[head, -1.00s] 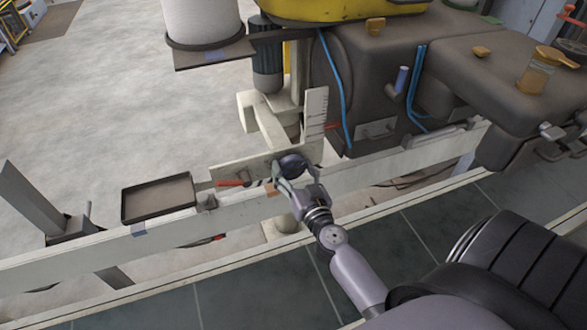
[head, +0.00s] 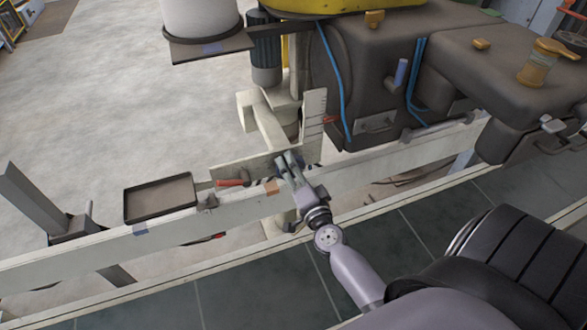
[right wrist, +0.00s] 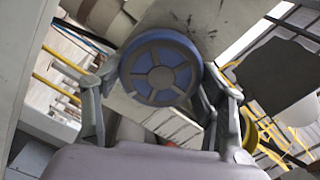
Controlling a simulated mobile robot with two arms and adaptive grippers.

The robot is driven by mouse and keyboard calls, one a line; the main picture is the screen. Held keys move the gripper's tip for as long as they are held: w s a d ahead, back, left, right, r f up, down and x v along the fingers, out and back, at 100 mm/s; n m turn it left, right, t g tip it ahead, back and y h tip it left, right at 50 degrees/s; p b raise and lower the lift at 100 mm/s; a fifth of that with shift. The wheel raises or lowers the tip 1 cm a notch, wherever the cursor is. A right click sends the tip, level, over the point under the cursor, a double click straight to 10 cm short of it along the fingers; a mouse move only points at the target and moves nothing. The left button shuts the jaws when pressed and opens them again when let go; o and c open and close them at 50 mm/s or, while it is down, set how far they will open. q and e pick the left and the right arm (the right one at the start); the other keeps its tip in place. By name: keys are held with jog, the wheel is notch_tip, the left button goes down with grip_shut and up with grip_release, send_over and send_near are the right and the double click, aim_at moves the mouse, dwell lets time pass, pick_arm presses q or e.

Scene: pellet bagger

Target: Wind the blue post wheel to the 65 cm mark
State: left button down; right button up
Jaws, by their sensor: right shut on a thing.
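The blue post wheel shows in the right wrist view (right wrist: 160,68) as a round blue rim with grey spokes. It sits between the two fingers of my right gripper (right wrist: 160,85), which is shut on it. In the head view my right gripper (head: 287,163) is at the pale post plate and hides most of the wheel. An upright pale scale (head: 314,112) with dark tick marks stands just right of and above the gripper. A small red pointer (head: 330,121) is at its right edge. The numbers are too small to read. My left gripper is not in view.
A long pale rail (head: 370,172) runs across in front of the machine. A dark empty tray (head: 160,198) and a red-handled tool (head: 232,183) are left of the gripper. Brown machine housings (head: 375,75) with blue hoses stand behind to the right. Open floor lies at left.

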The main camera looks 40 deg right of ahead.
jog(key=shift+d+f+m+b, duration=0.1)
jog(key=shift+m+b, duration=0.2)
jog(key=shift+m, duration=3.5)
jog(key=o, duration=1.1)
jog(key=shift+o, duration=0.2)
jog(key=shift+s+f, duration=0.1)
jog(key=v, duration=1.2)
